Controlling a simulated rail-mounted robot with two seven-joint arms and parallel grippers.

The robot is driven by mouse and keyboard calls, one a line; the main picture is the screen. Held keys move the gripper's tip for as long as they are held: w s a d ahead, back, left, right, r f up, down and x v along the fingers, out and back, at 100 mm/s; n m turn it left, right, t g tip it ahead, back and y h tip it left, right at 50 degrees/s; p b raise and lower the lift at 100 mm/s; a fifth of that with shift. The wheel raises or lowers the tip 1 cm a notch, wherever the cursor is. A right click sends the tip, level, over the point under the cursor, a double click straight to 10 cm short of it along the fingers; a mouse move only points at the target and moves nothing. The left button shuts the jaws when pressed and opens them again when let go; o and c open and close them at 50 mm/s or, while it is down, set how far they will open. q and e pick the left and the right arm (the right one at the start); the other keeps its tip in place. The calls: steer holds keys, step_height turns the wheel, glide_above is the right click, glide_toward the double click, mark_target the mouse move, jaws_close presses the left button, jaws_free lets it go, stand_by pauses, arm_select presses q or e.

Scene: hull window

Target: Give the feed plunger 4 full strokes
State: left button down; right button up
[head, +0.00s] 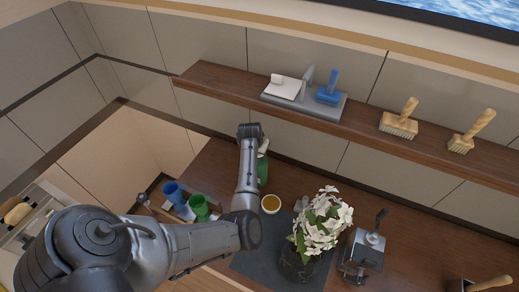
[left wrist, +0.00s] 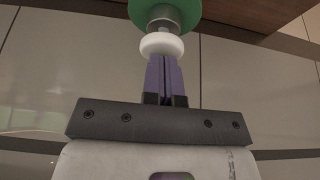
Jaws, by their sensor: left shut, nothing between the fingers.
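The feed plunger shows in the left wrist view as a white round knob (left wrist: 162,45) on a short metal stem, with a green body (left wrist: 180,12) beyond it. In the head view a green body (head: 263,170) shows beside my left forearm, partly hidden by it. My left gripper (left wrist: 163,60) is shut, its purple fingers together and empty. Its tips are at the white knob, in line with it; I cannot tell whether they touch. In the head view the fingers are hidden. My right gripper is in neither view.
A blue cup (head: 173,192) and a green cup (head: 198,207) stand left of my arm. A wooden shelf (head: 220,90) with brushes runs above the counter.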

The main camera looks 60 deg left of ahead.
arm_select(q)
steer(key=shift+r, duration=1.65)
steer(key=shift+r, duration=0.15)
step_height(320, 180, up, 5)
steer(key=shift+f, duration=0.15)
